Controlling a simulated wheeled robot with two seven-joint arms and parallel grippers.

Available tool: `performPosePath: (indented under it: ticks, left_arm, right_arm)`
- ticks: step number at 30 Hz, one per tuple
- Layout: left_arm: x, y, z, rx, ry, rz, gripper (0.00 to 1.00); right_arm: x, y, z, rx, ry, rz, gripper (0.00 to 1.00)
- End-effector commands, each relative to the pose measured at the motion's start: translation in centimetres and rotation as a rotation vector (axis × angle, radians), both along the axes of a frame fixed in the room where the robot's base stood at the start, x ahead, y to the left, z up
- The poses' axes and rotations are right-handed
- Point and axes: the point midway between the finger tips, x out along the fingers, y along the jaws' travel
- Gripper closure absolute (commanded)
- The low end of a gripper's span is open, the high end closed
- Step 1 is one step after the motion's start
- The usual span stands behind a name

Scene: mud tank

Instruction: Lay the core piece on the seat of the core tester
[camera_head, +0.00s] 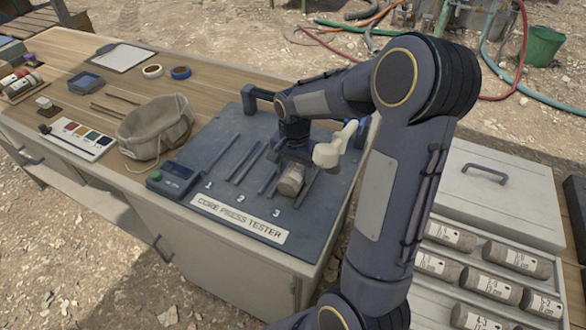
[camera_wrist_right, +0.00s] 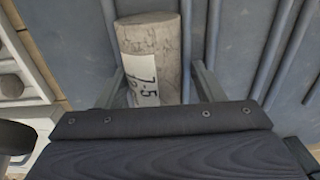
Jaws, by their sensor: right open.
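The core piece (camera_head: 291,180) is a short grey-brown cylinder lying on the core tester (camera_head: 219,143), between raised rails by the number 3. The tester is a dark blue-grey plate with rails and a "CORE PRESS TESTER" sign. My right gripper (camera_wrist_right: 157,75) is open, with one finger on each side of the core piece and a gap visible beside it. In the head view my wrist partly hides the core's far end. My left gripper is out of view.
A grey cloth bag (camera_head: 157,128) stands left of the tester, near a small control box (camera_head: 174,180). A colour chart (camera_head: 78,139) lies farther left.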

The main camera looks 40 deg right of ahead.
Motion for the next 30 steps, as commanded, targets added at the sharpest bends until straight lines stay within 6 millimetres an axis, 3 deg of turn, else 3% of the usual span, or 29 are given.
performPosePath:
  ticks: [2, 16, 30]
  left_arm:
    - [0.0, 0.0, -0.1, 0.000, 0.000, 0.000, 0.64]
    - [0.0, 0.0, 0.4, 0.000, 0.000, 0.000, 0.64]
    - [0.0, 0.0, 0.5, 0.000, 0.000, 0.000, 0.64]
  right_arm:
    - [-1.0, -0.2, -0.5, 0.000, 0.034, -0.007, 0.25]
    - [-0.1, 0.3, 7.1, -0.003, 0.002, 0.000, 0.25]
    - [0.0, 0.4, 7.9, -0.003, 0.000, 0.002, 0.25]
